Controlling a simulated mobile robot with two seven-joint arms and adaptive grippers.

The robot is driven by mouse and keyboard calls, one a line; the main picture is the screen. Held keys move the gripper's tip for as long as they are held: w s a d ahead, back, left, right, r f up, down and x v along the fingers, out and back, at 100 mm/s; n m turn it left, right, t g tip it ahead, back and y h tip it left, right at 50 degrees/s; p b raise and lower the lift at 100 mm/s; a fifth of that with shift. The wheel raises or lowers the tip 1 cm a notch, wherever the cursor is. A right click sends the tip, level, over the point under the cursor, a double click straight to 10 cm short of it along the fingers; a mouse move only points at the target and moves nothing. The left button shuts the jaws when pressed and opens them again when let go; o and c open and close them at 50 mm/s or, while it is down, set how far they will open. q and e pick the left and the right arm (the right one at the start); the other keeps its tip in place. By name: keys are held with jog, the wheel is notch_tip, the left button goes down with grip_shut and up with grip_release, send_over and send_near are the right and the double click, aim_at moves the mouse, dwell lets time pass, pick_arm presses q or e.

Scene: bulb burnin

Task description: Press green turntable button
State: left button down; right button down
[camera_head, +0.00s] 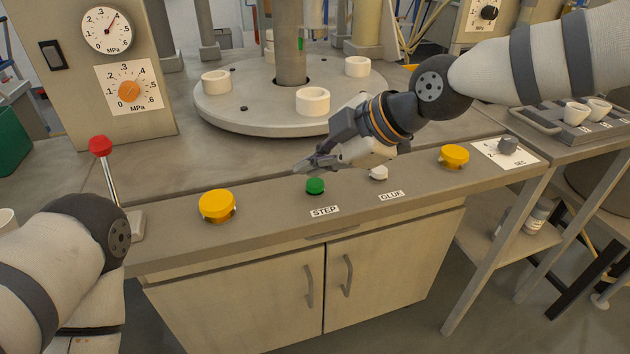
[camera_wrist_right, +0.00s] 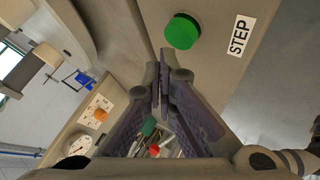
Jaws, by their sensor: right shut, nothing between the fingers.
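The green button (camera_head: 316,186) sits on the front panel of the bench, just behind the STEP label (camera_head: 325,211). It also shows in the right wrist view (camera_wrist_right: 182,31), past the fingertips, with the STEP label (camera_wrist_right: 240,36) beside it. My right gripper (camera_head: 300,168) is shut and empty. Its fingertips are just behind and slightly left of the green button in the head view and look apart from it. The turntable (camera_head: 240,112) stands behind, a round grey plate with several white rings on it. My left arm shows at the lower left, but its gripper is not visible.
A yellow button (camera_head: 217,205) is left of the green one. A white button (camera_head: 378,173) by the GLUE label, another yellow button (camera_head: 454,155) and a grey knob (camera_head: 508,145) are to the right. A red-topped lever (camera_head: 101,146) stands at the left.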

aim_at(314, 186)
dwell(0.3)
jog(key=shift+f, duration=0.45)
